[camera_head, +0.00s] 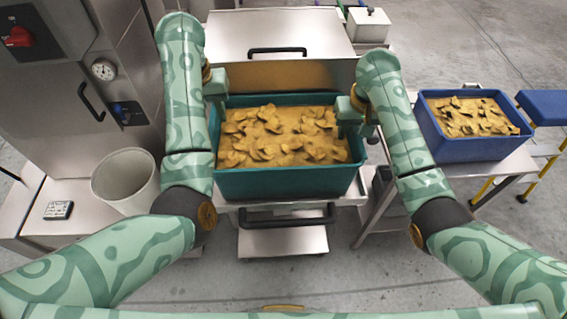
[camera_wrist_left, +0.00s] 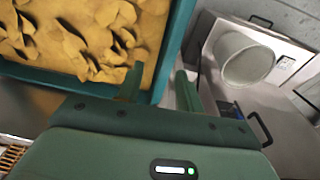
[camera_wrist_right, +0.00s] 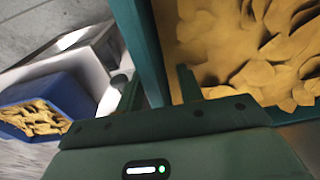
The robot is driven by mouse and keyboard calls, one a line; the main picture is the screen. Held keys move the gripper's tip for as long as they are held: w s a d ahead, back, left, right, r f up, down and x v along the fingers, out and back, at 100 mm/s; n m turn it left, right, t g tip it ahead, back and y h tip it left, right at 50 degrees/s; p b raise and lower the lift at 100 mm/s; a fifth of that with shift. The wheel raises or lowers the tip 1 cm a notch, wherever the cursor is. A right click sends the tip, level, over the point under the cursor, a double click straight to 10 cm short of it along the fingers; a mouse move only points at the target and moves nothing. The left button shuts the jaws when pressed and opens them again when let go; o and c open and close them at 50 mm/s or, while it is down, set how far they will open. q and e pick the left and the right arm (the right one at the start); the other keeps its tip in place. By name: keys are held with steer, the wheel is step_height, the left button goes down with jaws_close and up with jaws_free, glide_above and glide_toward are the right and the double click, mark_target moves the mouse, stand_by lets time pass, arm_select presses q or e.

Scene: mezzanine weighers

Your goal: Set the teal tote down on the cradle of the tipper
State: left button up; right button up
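The teal tote (camera_head: 290,184), filled with yellow-brown chips, is upright in the middle of the head view. It is over a steel surface (camera_head: 345,196) with a dark handle below; its underside is hidden, so I cannot tell whether it rests there. I cannot pick out the tipper's cradle with certainty. My left gripper (camera_head: 217,95) is at the tote's left wall, its fingers (camera_wrist_left: 157,88) on either side of the rim with a gap showing. My right gripper (camera_head: 352,112) is at the right wall, its fingers (camera_wrist_right: 160,90) likewise straddling the rim with a gap.
A blue tote (camera_head: 470,148) of similar chips stands on a steel table at the right, beside a blue-topped step (camera_head: 545,106). A steel lid with a handle (camera_head: 277,50) is behind the teal tote. A grey bin (camera_head: 125,180) and a steel cabinet (camera_head: 60,110) stand at the left.

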steer(key=shift+r, duration=0.45)
arm_select(q)
step_height(320, 180, up, 4)
steer(key=shift+f, duration=0.2)
arm_select(e)
step_height(320, 180, up, 6)
steer(key=shift+d+r, duration=0.1)
steer(key=shift+d, duration=0.05)
steer(key=shift+s+d+r, duration=0.15)
steer(key=shift+s, duration=0.15)
arm_select(q)
steer(key=shift+f, duration=0.1)
